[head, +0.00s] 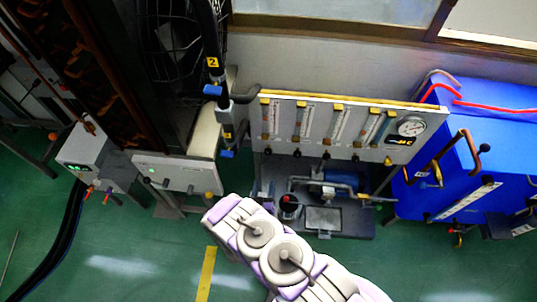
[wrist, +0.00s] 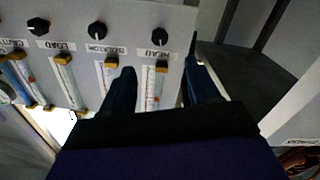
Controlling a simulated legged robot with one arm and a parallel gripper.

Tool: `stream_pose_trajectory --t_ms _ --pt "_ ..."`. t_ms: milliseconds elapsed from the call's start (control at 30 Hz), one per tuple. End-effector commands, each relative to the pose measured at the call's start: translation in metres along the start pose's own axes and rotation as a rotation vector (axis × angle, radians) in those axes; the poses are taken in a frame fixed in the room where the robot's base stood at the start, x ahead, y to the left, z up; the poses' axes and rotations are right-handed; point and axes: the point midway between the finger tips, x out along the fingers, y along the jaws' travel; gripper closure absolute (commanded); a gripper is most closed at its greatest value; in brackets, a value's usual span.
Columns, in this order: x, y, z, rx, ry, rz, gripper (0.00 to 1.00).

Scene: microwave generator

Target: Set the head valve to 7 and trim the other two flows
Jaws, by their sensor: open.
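The head valve knob (wrist: 159,36) is a black round knob above the HEAD label (wrist: 157,54) in the wrist view. Two more black knobs, a middle one (wrist: 97,31) and the LOAD one (wrist: 38,26), sit to its left. My gripper (wrist: 160,78) is open and empty, its dark fingers either side of the head flow tube (wrist: 155,90), apart from the knob. The tube's reading is too small to tell. In the head view the flow panel (head: 345,112) stands at centre right; my arm reaches towards its left end, and my fingers cannot be made out there.
A round gauge (head: 411,126) is at the panel's right end. A pump (head: 343,180) sits on the base below. A blue cabinet (head: 490,150) stands to the right. Grey control boxes (head: 178,172) and a black pipe (head: 207,40) are at left. Green floor (head: 130,245) is open in front.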

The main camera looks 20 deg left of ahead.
Motion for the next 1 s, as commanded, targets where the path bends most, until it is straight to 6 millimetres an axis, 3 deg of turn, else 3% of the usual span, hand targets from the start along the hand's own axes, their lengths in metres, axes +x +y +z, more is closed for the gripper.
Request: stream_pose_trajectory --t_ms 600,800,1000 --pt "0.12 0.002 0.001 0.004 0.004 0.005 0.39" --pt "0.146 0.001 0.001 0.001 0.0 0.003 0.39" --pt "0.157 0.001 -0.001 0.0 0.002 0.002 0.39"
